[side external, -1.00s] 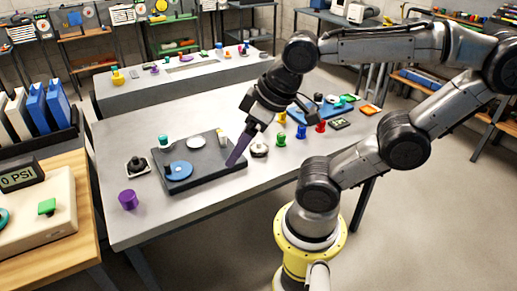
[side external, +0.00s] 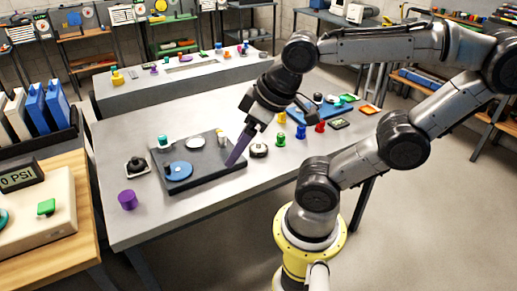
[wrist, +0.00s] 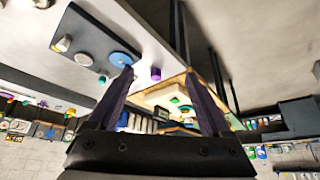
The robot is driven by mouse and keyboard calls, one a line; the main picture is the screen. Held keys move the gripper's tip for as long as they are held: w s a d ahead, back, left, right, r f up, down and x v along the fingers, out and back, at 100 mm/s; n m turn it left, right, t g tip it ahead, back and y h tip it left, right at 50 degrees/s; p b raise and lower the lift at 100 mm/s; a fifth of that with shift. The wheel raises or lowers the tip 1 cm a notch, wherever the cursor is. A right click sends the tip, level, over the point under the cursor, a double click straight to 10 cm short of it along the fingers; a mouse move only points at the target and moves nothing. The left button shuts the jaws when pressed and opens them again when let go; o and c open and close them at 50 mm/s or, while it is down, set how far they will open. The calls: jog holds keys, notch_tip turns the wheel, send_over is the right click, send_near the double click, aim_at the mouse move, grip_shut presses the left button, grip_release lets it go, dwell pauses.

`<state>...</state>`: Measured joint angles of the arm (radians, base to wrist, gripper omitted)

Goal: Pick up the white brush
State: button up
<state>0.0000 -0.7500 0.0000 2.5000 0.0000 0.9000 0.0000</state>
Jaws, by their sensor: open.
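A white disc-shaped piece (side external: 195,142), possibly the white brush, lies on a dark flat board (side external: 205,172) on the grey table. It also shows in the wrist view (wrist: 83,58), upper left. A blue disc (side external: 178,171) is on the same board, with a teal-topped piece (side external: 163,141) at its far left. A round black-and-white piece (side external: 259,150) stands on the table right of the board. My gripper (side external: 232,162) has purple fingers, over the board's right end, right of the white disc. In the wrist view, the fingers (wrist: 159,75) are spread with nothing between them.
A purple cylinder (side external: 128,200) stands at the table's near left. A black-based piece (side external: 137,166) sits left of the board. Several coloured pieces and a blue mat (side external: 322,110) are on the right. A pressure-display station (side external: 38,208) stands far left.

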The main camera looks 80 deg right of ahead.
jog(key=shift+o, duration=0.5)
